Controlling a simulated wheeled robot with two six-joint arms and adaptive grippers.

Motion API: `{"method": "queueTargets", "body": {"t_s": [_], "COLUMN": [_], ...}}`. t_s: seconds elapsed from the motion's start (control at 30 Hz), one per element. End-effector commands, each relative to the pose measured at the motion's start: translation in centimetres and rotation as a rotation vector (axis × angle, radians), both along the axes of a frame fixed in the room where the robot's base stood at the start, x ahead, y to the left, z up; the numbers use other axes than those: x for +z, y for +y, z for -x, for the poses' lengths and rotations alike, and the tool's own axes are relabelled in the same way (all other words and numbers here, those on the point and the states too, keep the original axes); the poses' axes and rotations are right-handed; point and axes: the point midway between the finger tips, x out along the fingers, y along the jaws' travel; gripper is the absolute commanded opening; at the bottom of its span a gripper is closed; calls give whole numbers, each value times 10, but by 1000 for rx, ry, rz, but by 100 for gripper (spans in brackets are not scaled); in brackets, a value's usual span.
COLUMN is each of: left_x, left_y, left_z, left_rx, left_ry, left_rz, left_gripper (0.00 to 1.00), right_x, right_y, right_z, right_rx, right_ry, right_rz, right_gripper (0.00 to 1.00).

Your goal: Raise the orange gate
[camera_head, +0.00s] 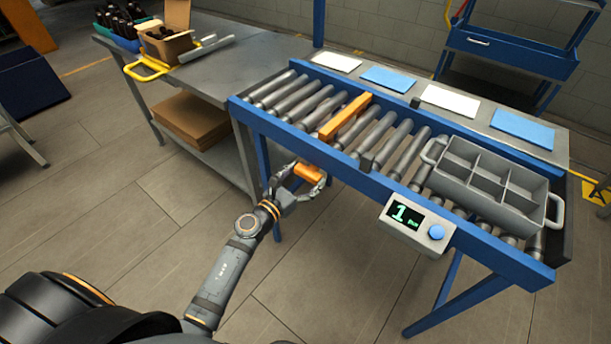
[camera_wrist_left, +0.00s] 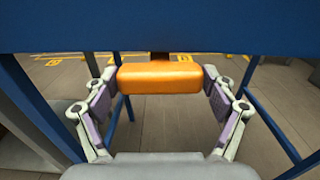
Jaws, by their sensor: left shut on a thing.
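The orange gate (camera_head: 345,116) is a bar lying across the rollers of the blue-framed conveyor, left of its middle. An orange handle block (camera_head: 307,172) sits below the conveyor's near side rail, in line with the gate. My left gripper (camera_head: 308,180) is shut on this handle. In the left wrist view the orange handle (camera_wrist_left: 159,77) lies level between the two fingers, under the blue rail (camera_wrist_left: 160,25). How the handle joins the gate is hidden by the rail. My right gripper is not in view.
A grey divided crate (camera_head: 443,176) stands on the rollers at right. A display box (camera_head: 417,223) with a blue button is on the near rail. White and blue mats lie on the far ledge. A steel table with a cardboard box (camera_head: 166,42) and bottles stands at left.

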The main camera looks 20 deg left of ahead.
Motion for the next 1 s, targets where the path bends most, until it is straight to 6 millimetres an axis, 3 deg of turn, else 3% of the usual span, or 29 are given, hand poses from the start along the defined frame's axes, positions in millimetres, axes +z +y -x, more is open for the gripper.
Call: {"method": "queueTargets", "body": {"t_s": [0.03,0.13,0.57,0.67,0.8,1.0], "left_x": [7,6,3,2,1,3], "left_y": [0,0,2,8,21,32], "left_z": [-2,-2,5,21,57,89], "left_rx": [1,1,1,1,-2,-1], "left_ry": [-11,-11,-5,-4,0,-4], "left_rz": [4,3,1,-1,-1,-1], "left_gripper": [87,100,100,100,100,100], "right_x": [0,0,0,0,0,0], "right_y": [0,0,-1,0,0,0], "right_z": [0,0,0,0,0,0], "right_rx": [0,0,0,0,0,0], "right_ry": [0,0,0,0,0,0], "right_rz": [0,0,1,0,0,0], "right_gripper": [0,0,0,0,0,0]}}
